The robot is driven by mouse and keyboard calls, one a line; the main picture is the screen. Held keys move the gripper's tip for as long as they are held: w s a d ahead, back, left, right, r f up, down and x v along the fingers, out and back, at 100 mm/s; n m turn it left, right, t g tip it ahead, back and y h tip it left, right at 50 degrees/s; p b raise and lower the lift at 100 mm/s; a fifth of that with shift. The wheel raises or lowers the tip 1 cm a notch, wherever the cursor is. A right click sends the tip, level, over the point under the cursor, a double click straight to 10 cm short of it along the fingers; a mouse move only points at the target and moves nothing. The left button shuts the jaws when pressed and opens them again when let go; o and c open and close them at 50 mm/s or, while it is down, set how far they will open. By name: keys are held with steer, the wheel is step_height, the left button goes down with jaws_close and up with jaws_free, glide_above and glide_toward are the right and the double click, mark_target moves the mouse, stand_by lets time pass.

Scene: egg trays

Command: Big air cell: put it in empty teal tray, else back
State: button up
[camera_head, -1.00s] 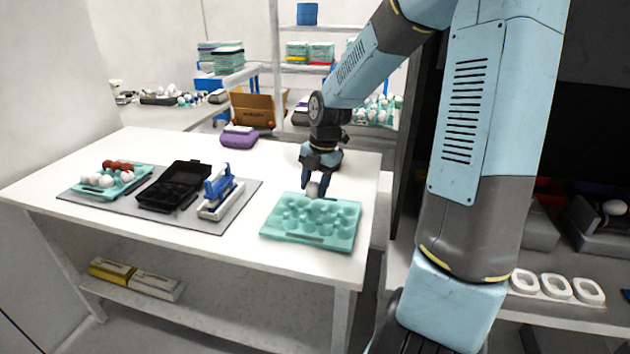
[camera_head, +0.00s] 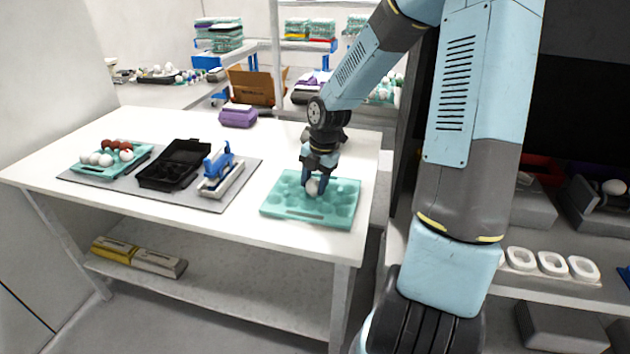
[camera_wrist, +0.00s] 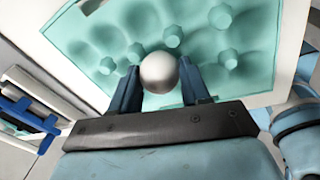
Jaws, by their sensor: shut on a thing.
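A white egg (camera_wrist: 160,73) sits between the two fingers of my gripper (camera_wrist: 162,88), which is shut on it. In the head view my gripper (camera_head: 313,186) points down at the empty teal tray (camera_head: 290,212), with the egg low over or in the tray's middle cups. I cannot tell whether the egg touches the tray. The wrist view shows the tray's cups and posts (camera_wrist: 90,25) behind the egg, with no other egg in them. Another teal tray (camera_head: 95,171) at the left of the table holds several white and brown eggs.
A grey mat (camera_head: 240,186) carries the egg-filled tray, an open black carton (camera_head: 172,165) and a blue-and-white device (camera_head: 221,172). A purple carton (camera_head: 238,116) stands at the table's back edge. The table front is clear.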

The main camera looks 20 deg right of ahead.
steer(key=shift+f, duration=0.7)
stand_by(0.8)
steer(key=o, duration=0.7)
step_height(320, 180, up, 14)
steer(key=d, duration=0.2)
steer(key=shift+s+f, duration=0.25)
steer(key=shift+s, duration=0.1)
steer(key=s+r+m+t, duration=0.1)
steer(key=s+r+m, duration=0.3)
steer(key=s+m, duration=0.3)
steer(key=s+a+r+m+t+h, duration=0.1)
steer(key=s+r+m+t, duration=0.1)
steer(key=s+r+m, duration=0.3)
steer(key=s+a+r+m+t+h, duration=0.1)
steer(key=s+r+m, duration=0.3)
steer(key=s+m, duration=0.7)
steer(key=shift+r+m+t, duration=0.35)
steer(key=shift+m+t, duration=0.15)
steer(key=shift+m, duration=1)
